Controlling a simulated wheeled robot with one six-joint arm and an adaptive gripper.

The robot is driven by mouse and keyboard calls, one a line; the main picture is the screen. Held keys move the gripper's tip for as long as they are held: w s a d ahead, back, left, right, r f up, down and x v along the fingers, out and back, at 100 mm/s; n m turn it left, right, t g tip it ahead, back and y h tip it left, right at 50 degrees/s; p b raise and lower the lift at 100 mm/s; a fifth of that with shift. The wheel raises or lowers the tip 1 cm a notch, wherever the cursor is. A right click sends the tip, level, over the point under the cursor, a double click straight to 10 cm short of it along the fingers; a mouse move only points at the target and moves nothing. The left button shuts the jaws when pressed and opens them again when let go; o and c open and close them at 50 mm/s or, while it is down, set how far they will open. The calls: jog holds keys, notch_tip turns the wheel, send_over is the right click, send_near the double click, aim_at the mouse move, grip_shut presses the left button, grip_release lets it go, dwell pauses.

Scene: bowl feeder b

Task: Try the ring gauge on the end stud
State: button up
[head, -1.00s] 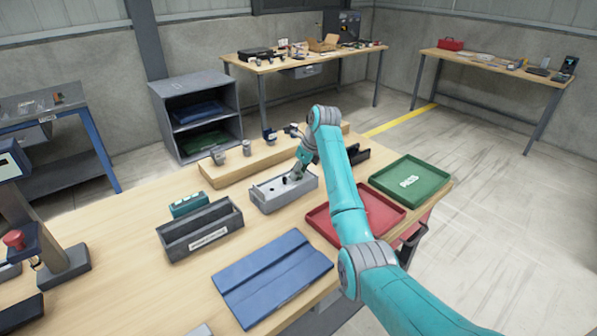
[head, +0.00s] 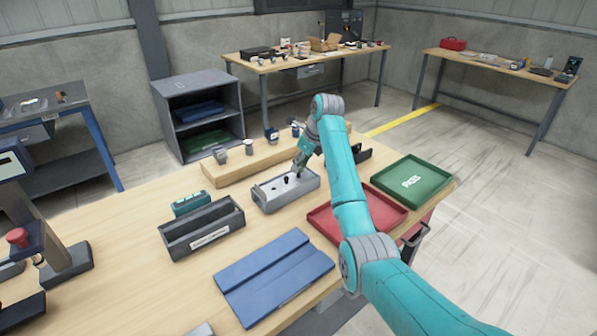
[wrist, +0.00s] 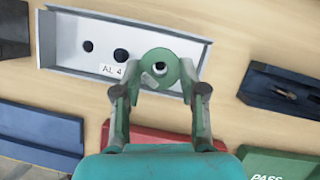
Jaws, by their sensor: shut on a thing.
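My gripper (wrist: 161,78) is shut on a green ring gauge (wrist: 150,60), with one finger on each side of it. The ring hangs over the right end of the grey fixture (wrist: 65,30), which carries a label partly reading "AL 4". Two dark round studs (wrist: 121,55) show to the left of the ring. Something pale and dark shows in the ring's hole; I cannot tell whether the ring is around the end stud or above it. In the head view my gripper (head: 298,173) is low over the right part of the fixture (head: 268,205).
A red tray (head: 390,210) and a green PASS tray (head: 432,190) lie to the right. A wooden ledge with several small parts (head: 225,173) stands behind the fixture.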

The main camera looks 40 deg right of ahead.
jog(key=shift+r, duration=1.5)
